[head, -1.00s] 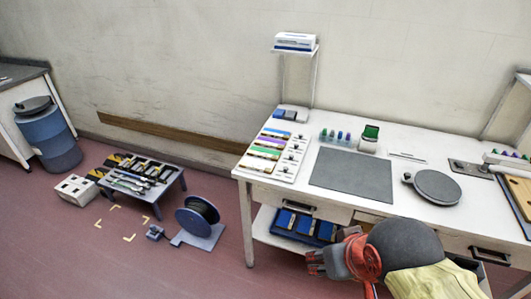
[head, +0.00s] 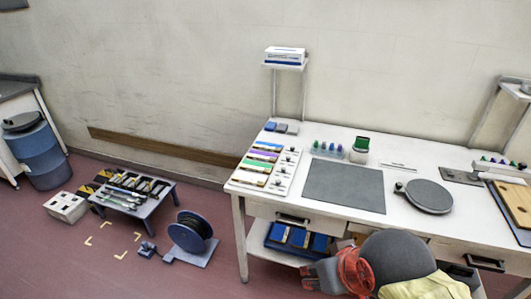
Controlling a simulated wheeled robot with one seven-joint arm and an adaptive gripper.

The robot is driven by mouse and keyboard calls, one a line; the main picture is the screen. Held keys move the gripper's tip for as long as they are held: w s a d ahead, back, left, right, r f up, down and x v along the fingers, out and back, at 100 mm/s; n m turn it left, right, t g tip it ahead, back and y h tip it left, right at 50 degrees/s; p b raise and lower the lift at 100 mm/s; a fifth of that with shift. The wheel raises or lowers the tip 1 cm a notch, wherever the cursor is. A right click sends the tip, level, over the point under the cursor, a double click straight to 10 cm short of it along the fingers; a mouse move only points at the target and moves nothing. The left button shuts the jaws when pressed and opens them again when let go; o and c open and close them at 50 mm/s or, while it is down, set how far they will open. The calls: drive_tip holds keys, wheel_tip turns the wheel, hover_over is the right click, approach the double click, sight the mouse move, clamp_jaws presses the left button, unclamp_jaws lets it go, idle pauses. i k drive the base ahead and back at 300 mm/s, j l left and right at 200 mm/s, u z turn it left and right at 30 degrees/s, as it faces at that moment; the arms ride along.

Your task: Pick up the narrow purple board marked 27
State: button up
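A narrow purple strip (head: 262,156) lies among coloured strips on a white rack (head: 283,179) at the left end of the white workbench. A blue strip is behind it, and green and orange ones are in front. No number is legible, so I cannot tell which piece is marked 27. My gripper (head: 311,276) is low in front of the bench, below the bench top and well apart from the rack. Its fingers are small and partly merged with the dark background, so its opening cannot be made out.
A grey mat (head: 345,186) and a round grey plate (head: 429,196) lie on the bench. Blue bins (head: 298,238) sit on its lower shelf. A low table (head: 165,198) with several tools, a cable reel (head: 190,236) and a blue barrel (head: 35,155) stand to the left.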

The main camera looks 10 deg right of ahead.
sight(271, 158)
drive_tip(key=i+j+z, duration=0.1)
drive_tip(key=i, duration=0.4)
drive_tip(key=i+j, duration=0.15)
drive_tip(key=i, duration=0.3)
drive_tip(key=i+j+z, duration=0.15)
drive_tip(key=i, duration=0.8)
